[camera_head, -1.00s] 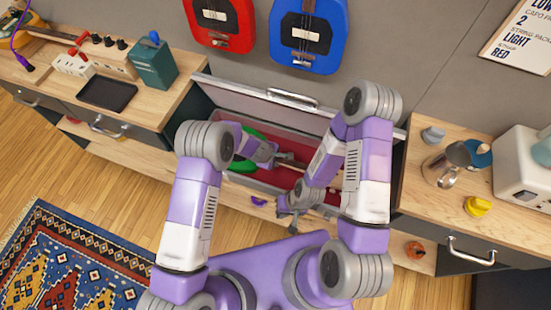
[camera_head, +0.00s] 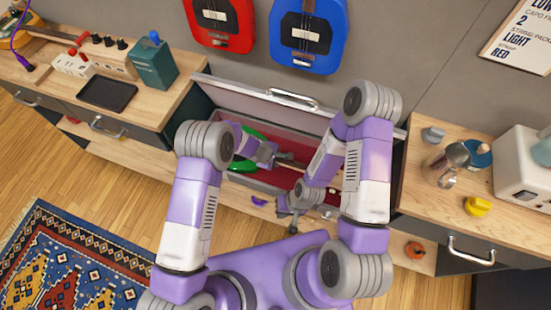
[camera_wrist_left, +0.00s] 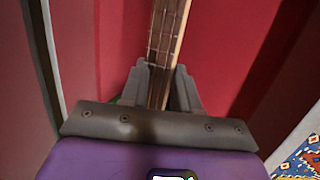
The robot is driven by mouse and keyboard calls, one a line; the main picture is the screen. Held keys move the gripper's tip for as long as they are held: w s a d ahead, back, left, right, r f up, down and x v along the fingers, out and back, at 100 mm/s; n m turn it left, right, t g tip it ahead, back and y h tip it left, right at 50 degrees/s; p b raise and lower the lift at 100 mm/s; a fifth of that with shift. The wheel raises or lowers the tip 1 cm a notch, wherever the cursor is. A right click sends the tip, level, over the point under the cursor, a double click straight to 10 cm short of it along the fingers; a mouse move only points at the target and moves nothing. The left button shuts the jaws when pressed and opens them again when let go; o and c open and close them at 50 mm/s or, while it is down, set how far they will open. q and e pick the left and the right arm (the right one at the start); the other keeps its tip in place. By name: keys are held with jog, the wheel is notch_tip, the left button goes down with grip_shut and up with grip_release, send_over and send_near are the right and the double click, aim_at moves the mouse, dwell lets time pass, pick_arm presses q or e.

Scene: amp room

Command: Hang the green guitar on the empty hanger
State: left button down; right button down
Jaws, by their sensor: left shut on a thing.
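The green guitar (camera_head: 240,164) lies in an open red-lined case (camera_head: 301,148). Its body is partly hidden by my left arm, and its neck points to the right. My left gripper (camera_head: 277,158) is shut on the guitar's neck, above the case floor. In the left wrist view the neck (camera_wrist_left: 168,42) passes between the fingers of the left gripper (camera_wrist_left: 160,78). My right gripper (camera_head: 286,213) hangs in front of the case, empty and apart from the guitar; its finger gap is too small to tell. The empty hanger is not in view.
Red (camera_head: 220,22) and blue (camera_head: 308,35) guitars hang on the wall above the case. The raised lid (camera_head: 247,98) stands behind it. Wooden-topped cabinets flank the case; the right one (camera_head: 420,190) holds a metal pitcher (camera_head: 447,164) and a white appliance (camera_head: 522,165).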

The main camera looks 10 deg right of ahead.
pick_arm(q)
jog(key=shift+w+d+r, duration=0.1)
jog(key=shift+r, duration=0.05)
jog(key=shift+r+p, duration=0.25)
jog(key=shift+p, duration=0.05)
notch_tip(320, 180, up, 12)
jog(key=p, duration=1.1)
jog(key=shift+r, duration=0.25)
dwell(0.8)
jog(key=s+a+b, duration=0.4)
jog(key=s+b, duration=0.2)
jog(key=b, duration=0.1)
jog(key=shift+s+a, duration=0.25)
jog(key=shift+s, duration=0.05)
dwell(0.8)
